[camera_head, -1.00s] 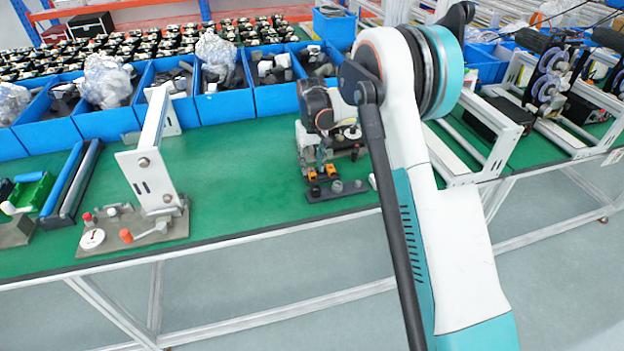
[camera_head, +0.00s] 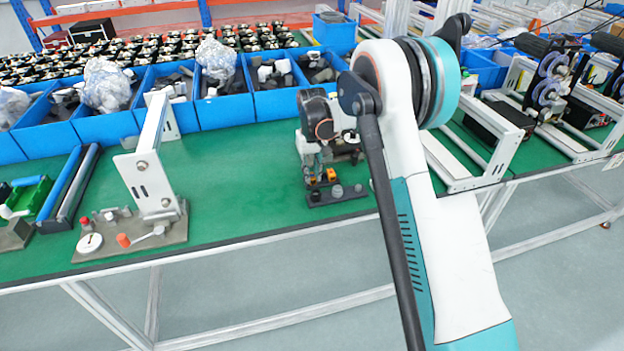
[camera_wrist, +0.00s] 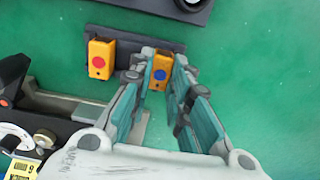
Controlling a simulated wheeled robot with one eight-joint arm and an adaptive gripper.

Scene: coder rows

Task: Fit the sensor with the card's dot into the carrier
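Two orange sensors stand in a dark holder in the wrist view. The sensor with a red dot (camera_wrist: 101,58) is on the left, and the sensor with a blue dot (camera_wrist: 160,72) is on the right. My gripper (camera_wrist: 163,66) is open, with its fingertips on either side of the blue-dot sensor. In the head view one orange sensor (camera_head: 331,174) shows, and my gripper (camera_head: 311,165) covers the place left of it. A yellow-and-white label (camera_wrist: 22,168) lies at the wrist view's lower left; no dot is discernible on it. I cannot identify the carrier for certain.
A dark plate with grey round knobs (camera_head: 338,193) lies near the table's front edge. A grey fixture with an orange knob (camera_head: 124,240) stands at left. Blue bins (camera_head: 225,110) line the back. Green table top (camera_head: 245,185) is clear between fixture and sensors.

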